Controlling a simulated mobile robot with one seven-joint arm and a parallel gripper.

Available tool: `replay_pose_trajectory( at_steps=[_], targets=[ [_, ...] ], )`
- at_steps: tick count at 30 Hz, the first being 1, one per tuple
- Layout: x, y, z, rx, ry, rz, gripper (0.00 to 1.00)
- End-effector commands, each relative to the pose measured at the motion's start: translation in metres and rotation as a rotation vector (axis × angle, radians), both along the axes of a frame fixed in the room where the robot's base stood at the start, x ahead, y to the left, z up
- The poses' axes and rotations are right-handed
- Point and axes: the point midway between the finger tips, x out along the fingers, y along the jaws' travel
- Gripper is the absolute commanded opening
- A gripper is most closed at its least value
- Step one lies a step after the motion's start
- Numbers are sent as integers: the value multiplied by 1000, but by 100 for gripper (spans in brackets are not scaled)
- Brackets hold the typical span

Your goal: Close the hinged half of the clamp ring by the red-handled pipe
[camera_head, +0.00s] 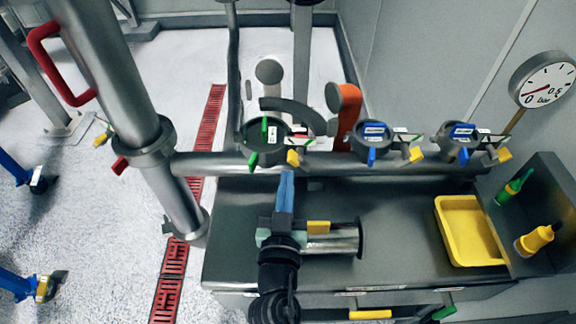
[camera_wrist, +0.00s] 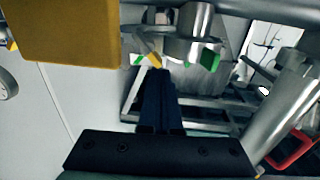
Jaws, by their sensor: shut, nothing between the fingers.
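The large steel pipe (camera_head: 112,75) with the red handle (camera_head: 50,65) stands at the left in the head view. To its right, the clamp ring (camera_head: 252,132) with green tabs sits on the horizontal pipe. Its curved dark hinged half (camera_head: 292,108) appears swung open, standing away on the far side. A yellow tab (camera_head: 293,157) is at its near right. My gripper (camera_head: 287,173) is shut and empty, just in front of the ring, its blue fingers pointing at it. In the wrist view, the fingertips (camera_wrist: 158,72) are close below the yellow tab; contact cannot be told.
Two blue-marked clamp fittings (camera_head: 374,135) (camera_head: 461,135) stand farther right along the horizontal pipe (camera_head: 330,165). An orange part (camera_head: 346,110) rises behind. A yellow tray (camera_head: 440,215) and bottles (camera_head: 537,238) are at the right of the bench. A gauge (camera_head: 543,80) hangs by the wall.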

Motion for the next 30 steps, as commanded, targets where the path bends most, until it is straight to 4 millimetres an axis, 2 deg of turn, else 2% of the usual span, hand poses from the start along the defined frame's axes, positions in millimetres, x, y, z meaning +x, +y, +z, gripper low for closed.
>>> replay_pose_trajectory(
  at_steps=[1, 6, 20, 27, 30],
  targets=[
    [8, -1, 3, 0, -1, 0, 0],
    [22, -2, 1, 0, 0, -1, 0],
    [27, -3, 0, 1, 0, -1, 0],
    [47, -15, 1, 1, -1, -3, 0],
    [48, -16, 1, 0, -3, -4, 0]
  ],
)
